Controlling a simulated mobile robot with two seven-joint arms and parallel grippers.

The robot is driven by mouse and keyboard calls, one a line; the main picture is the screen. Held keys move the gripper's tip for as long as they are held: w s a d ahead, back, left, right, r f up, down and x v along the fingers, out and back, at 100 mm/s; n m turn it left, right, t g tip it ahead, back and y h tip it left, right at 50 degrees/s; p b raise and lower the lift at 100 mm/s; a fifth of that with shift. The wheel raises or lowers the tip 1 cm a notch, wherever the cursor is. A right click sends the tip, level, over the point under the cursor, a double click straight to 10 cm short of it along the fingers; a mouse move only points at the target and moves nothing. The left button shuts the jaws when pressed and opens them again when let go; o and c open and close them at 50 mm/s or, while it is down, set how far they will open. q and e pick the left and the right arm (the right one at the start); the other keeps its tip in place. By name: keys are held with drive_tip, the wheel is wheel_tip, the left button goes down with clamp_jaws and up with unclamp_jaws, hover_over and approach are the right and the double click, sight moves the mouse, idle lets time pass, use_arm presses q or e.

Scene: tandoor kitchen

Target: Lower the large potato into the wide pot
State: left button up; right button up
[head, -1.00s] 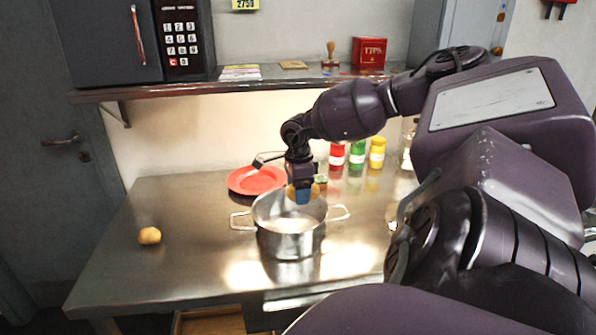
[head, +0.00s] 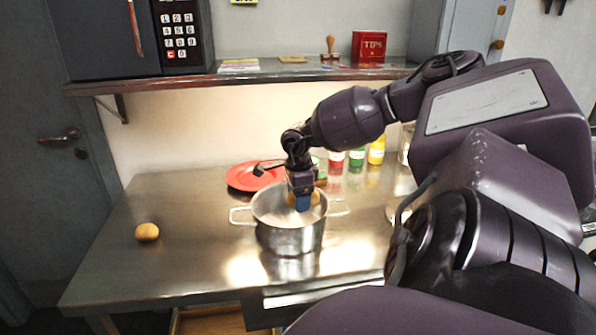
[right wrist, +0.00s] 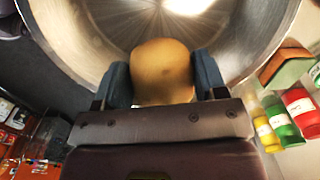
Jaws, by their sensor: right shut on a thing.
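The wide pot (head: 290,236) is a steel pot with two side handles, standing on the metal table. My right gripper (head: 302,203) points down into its mouth and is shut on the large potato (head: 318,197), which is partly hidden behind the fingers in the head view. In the right wrist view the potato (right wrist: 162,70) sits between the two blue-grey fingers, with the pot's inner wall (right wrist: 90,35) around and beyond it. The potato is at about rim height or just inside. My left gripper is not in view.
A smaller potato (head: 147,232) lies on the table (head: 190,270) at the left, with clear room around it. A red plate (head: 252,178) is behind the pot. Red, green and yellow jars (head: 376,152) stand behind right. A shelf (head: 250,78) runs above.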

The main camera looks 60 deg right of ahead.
drive_tip(key=shift+f+b, duration=0.55)
drive_tip(key=shift+f, duration=0.85)
drive_tip(key=shift+f, duration=0.6)
drive_tip(key=shift+f+b, duration=0.5)
drive_tip(key=shift+f, duration=0.05)
idle(0.6)
drive_tip(key=shift+f, duration=0.4)
drive_tip(key=shift+f+b, duration=0.35)
drive_tip(key=shift+f, duration=0.1)
idle(0.6)
drive_tip(key=shift+f, duration=0.5)
idle(0.3)
